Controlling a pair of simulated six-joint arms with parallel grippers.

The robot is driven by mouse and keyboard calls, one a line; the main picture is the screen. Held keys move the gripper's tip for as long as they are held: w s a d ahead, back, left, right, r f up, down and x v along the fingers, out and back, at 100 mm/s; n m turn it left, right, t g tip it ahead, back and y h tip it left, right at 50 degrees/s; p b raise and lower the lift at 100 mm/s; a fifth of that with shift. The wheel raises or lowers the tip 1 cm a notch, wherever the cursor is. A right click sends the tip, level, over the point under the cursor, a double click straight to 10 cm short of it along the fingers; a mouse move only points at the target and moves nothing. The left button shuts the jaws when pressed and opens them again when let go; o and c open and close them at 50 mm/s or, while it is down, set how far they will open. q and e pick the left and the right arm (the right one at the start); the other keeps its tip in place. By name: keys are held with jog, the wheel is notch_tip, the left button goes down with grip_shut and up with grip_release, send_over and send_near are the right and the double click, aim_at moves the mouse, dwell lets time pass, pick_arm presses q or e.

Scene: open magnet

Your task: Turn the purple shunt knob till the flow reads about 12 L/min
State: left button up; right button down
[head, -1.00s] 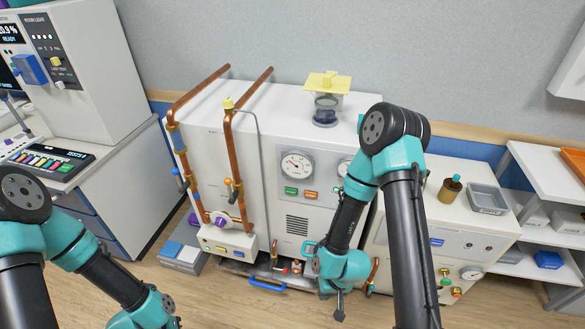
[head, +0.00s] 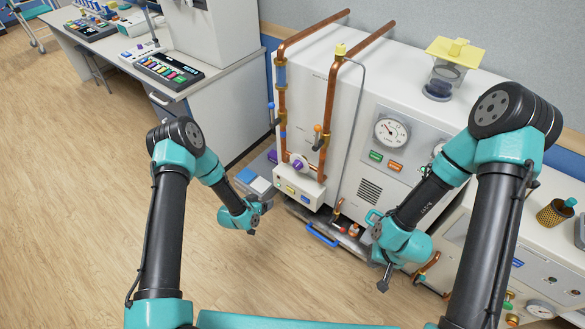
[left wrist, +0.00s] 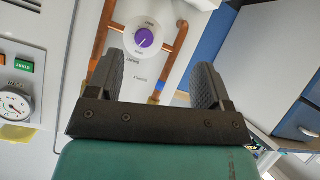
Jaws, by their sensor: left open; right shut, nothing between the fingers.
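The purple shunt knob (head: 299,165) sits on a round white plate on the front of the white box at the foot of the copper pipes. It also shows in the left wrist view (left wrist: 145,38), upside down, beyond the fingertips. My left gripper (head: 252,230) is to the left of and below the knob in the head view, apart from it. In the left wrist view its fingers (left wrist: 158,65) stand wide open with nothing between them. My right gripper (head: 384,285) is shut and empty, low in front of the cabinet. I cannot read a flow value.
Copper pipes (head: 330,110) with an orange-tipped valve lever (head: 318,129) rise above the knob. A round gauge (head: 391,131) is on the cabinet front. A blue handle (head: 322,236) sticks out low. A grey-blue box (head: 255,180) stands on the floor. Open floor lies left.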

aim_at(296, 166)
pick_arm(q)
jog(key=w+d+f+m+t+h, duration=0.2)
jog(key=w+m+t+h, duration=0.1)
jog(key=w+t, duration=0.2)
jog(key=shift+w+d+f+h, duration=0.15)
jog(key=shift+w+d+h, duration=0.2)
jog(key=shift+w, duration=0.65)
jog(key=x, duration=1.7)
jog(key=shift+w, duration=0.2)
jog(key=shift+c, duration=0.5)
jog(key=c, duration=0.8)
